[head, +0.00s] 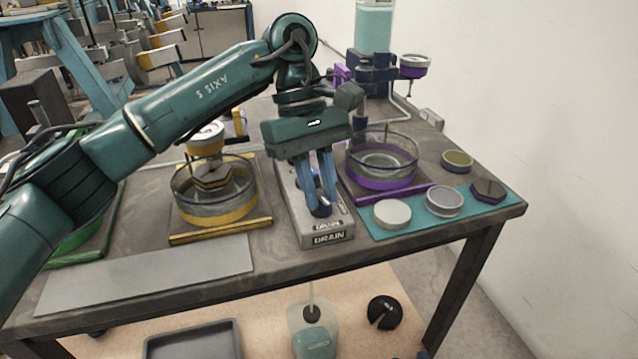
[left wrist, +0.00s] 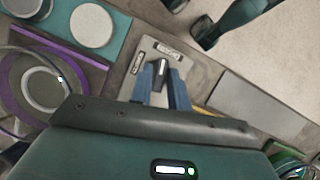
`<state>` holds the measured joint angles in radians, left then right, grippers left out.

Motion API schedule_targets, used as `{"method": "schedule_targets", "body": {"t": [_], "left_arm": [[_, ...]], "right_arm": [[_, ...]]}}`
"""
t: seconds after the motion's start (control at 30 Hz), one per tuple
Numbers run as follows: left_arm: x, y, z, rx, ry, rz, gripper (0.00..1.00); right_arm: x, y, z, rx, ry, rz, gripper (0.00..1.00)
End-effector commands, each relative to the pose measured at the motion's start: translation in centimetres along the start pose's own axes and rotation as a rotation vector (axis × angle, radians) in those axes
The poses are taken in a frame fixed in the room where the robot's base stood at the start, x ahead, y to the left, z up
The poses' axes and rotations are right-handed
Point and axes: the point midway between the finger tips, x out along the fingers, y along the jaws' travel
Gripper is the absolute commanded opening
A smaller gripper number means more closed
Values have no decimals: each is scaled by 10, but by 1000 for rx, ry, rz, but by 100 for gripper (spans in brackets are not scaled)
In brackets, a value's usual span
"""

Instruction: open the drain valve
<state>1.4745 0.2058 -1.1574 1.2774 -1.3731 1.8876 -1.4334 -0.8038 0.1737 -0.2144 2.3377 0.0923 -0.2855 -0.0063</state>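The drain valve is a pale grey block (head: 328,232) labelled DRAIN near the table's front edge. It also shows in the left wrist view (left wrist: 176,57). A dark lever (head: 320,209) stands up from it, and its end shows in the left wrist view (left wrist: 161,68). My left gripper (head: 319,199) points down over the block. Its two blue fingers (left wrist: 162,88) stand a little apart, one on each side of the lever. Whether they press on it cannot be told. The lever's lower part is partly hidden. My right gripper cannot be made out in either view.
A purple-based glass vessel (head: 384,184) stands close right of the valve, a yellow-based one (head: 240,211) left. A teal mat (head: 420,225) holds several small discs. A grey plate (head: 150,274) lies at the front left. A grey tray (head: 192,327) lies below the table.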

Motion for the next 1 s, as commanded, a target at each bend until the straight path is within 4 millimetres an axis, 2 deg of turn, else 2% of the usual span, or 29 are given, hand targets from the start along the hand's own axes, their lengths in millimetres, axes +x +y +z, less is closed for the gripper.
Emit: {"method": "schedule_targets", "body": {"t": [0.03, 0.17, 0.4, 0.53, 0.67, 1.0], "left_arm": [[0, 0, 0, 0, 0, 0, 22], [0, 0, 0, 0, -1, 0, 33], [0, 0, 0, -1, -2, 0, 33], [-11, 0, 0, -2, 0, 1, 33], [-34, 0, 0, -2, 1, 2, 33], [-110, 0, 2, -3, 2, 2, 33]], "right_arm": [[0, 0, 0, 0, 1, 0, 33], [0, 0, -1, 0, 2, 0, 33], [0, 0, -2, 0, 5, 0, 33], [0, 0, -3, 0, 6, -1, 33], [-1, -1, -5, 1, 3, -1, 33], [3, -4, -4, 15, -41, -10, 33]]}}
